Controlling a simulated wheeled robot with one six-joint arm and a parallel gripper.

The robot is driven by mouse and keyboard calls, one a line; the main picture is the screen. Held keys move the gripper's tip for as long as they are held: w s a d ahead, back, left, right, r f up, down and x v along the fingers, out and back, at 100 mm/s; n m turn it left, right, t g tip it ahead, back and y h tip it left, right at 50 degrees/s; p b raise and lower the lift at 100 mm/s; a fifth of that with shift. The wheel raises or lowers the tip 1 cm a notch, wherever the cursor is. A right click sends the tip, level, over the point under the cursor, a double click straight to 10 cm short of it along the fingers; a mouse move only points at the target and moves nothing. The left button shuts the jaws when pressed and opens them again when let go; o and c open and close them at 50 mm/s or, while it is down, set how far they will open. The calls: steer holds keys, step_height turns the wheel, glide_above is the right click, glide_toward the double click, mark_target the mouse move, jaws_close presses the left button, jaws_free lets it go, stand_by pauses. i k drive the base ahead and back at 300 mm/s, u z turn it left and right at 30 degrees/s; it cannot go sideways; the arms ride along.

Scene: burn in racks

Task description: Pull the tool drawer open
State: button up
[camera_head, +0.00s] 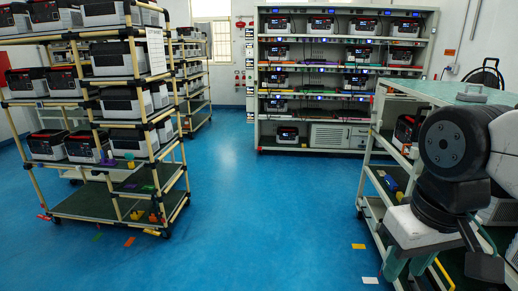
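I cannot pick out the tool drawer for certain. A grey cabinet with a slatted front (329,135) sits low in the back rack, with small closed fronts (359,134) beside it; I cannot tell if these are drawers. My gripper (408,265) hangs at the lower right, below a white wrist body, in front of the right-hand cart (374,178). Its two teal fingers look apart with nothing between them. My arm hides much of the cart's lower shelves.
The back rack (435,60) holds several power units. A tan-framed shelf rack (128,45) with units stands at the left.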

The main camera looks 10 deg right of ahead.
mark_target(374, 209)
steer(key=z, duration=0.15)
steer(key=i, duration=2)
steer(key=z, duration=0.3)
steer(key=i, duration=1.3)
steer(key=z, duration=0.2)
